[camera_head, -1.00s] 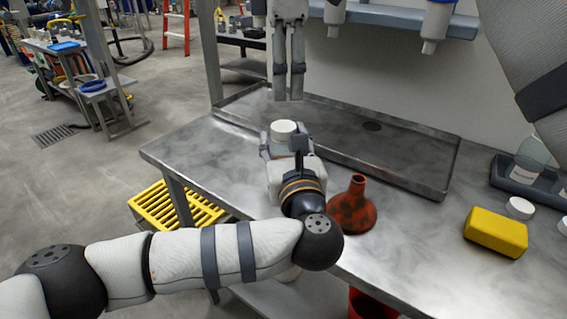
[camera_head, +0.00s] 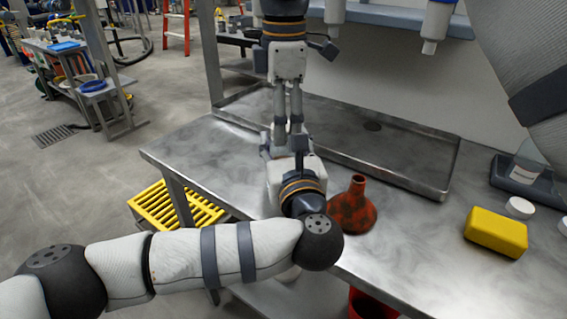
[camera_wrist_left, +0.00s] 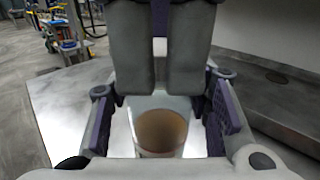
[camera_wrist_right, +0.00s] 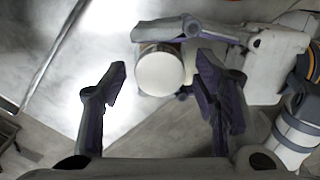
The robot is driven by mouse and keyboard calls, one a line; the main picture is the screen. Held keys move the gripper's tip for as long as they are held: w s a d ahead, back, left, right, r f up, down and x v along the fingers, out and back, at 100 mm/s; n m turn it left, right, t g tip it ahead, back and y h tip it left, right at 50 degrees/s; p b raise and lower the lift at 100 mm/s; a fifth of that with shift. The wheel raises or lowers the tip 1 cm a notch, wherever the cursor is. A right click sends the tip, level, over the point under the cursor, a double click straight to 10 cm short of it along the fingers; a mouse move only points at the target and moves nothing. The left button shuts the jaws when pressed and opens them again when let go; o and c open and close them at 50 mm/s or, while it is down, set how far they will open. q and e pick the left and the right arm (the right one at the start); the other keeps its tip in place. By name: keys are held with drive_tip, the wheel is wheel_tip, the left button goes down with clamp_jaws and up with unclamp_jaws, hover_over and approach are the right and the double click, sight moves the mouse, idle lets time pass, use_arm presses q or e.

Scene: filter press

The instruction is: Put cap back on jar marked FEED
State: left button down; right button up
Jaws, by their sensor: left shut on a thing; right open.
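A jar (camera_wrist_left: 160,132) with brownish contents is upright between the fingers of my left gripper (camera_wrist_left: 163,112), which is shut on it above the table's near part. A white round cap (camera_wrist_right: 160,74) is on top of the jar in the right wrist view. My right gripper (camera_head: 289,130) points straight down from above, over the jar. Its fingers are open, one on each side of the cap in the right wrist view; contact cannot be told. In the head view the right fingers and my left wrist hide the jar and cap. No FEED marking is readable.
A red-brown funnel (camera_head: 353,208) stands right of my left gripper. A yellow block (camera_head: 496,231) and white caps (camera_head: 519,208) (camera_head: 563,226) lie farther right, near a dark rack (camera_head: 527,183). A shallow metal tray (camera_head: 400,165) lies behind. The table's left part is clear.

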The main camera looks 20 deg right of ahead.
drive_tip(key=c, duration=1.2)
drive_tip(key=m, duration=0.6)
drive_tip(key=shift+m, duration=0.3)
drive_tip(key=o, duration=1.3)
drive_tip(key=shift+r, duration=0.1)
